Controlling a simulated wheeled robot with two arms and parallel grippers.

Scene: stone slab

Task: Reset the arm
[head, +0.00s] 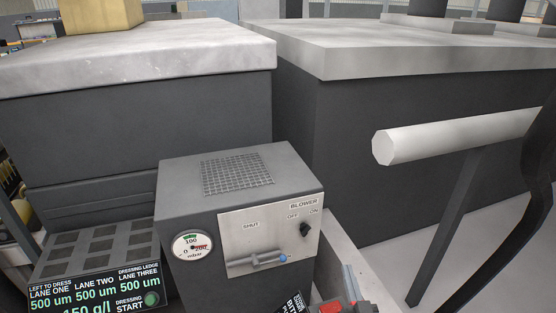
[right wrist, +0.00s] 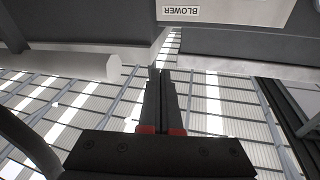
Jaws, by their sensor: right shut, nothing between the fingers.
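My right gripper (head: 350,274) shows only in part at the bottom of the head view, to the right of a grey blower box (head: 185,185). In the right wrist view, its two dark fingers (right wrist: 160,74) with red parts at their base lie together, with nothing between them. The fingers look apart from the panel. The BLOWER label (right wrist: 181,11) shows upside down in the right wrist view. My left gripper is out of view.
Stone-topped dark blocks stand behind, left (head: 140,55) and right (head: 420,50). A thick pale bar (head: 450,136) juts across the right side. A lane display (head: 95,290) and a slotted dark panel (head: 95,247) lie at lower left. Floor shows at lower right.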

